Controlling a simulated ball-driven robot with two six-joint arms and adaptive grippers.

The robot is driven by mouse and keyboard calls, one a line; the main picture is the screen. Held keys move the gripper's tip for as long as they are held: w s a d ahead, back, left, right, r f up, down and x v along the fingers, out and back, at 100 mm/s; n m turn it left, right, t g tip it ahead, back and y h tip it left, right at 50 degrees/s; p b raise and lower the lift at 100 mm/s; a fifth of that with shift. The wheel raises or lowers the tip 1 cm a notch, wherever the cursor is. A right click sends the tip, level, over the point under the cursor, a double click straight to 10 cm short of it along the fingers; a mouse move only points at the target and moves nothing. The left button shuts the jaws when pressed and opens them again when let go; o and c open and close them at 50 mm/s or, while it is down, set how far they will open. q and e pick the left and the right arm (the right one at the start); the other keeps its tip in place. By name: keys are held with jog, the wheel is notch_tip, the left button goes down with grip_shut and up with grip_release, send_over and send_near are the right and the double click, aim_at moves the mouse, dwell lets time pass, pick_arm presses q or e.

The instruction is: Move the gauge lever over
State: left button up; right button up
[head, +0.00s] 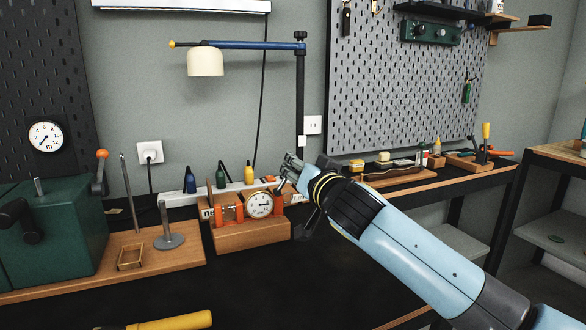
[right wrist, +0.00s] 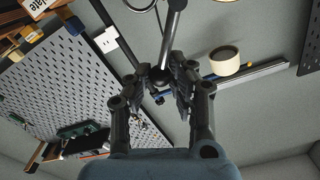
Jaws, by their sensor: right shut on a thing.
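The dial gauge (head: 260,204) has a round white face and sits in an orange frame on a wooden block (head: 252,236) on the bench. The gauge lever (right wrist: 173,35) shows in the right wrist view as a grey rod ending in a dark ball knob. My right gripper (head: 291,170) reaches in from the right, just above the gauge's right side. In the right wrist view its two dark fingers (right wrist: 160,80) are closed on the knob end of the lever. In the head view, the gripper hides most of the lever. My left gripper is not in view.
A green press (head: 55,235) with an orange-knobbed lever stands on a wooden board at left. Small bottles (head: 221,175) and a power strip stand behind the gauge. A lamp (head: 206,62) hangs above. The dark bench front is mostly clear, with a yellow handle (head: 175,321) near its edge.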

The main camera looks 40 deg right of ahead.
jog(key=shift+f, duration=0.1)
jog(key=shift+o, duration=0.2)
jog(key=shift+s+d+f+b, duration=0.1)
jog(key=shift+d+f+b, duration=0.35)
jog(key=shift+b, duration=0.3)
jog(key=o, duration=1)
jog(key=shift+d, duration=0.1)
jog(key=shift+c, duration=0.2)
jog(key=shift+r, duration=0.1)
jog(key=v, duration=1.2)
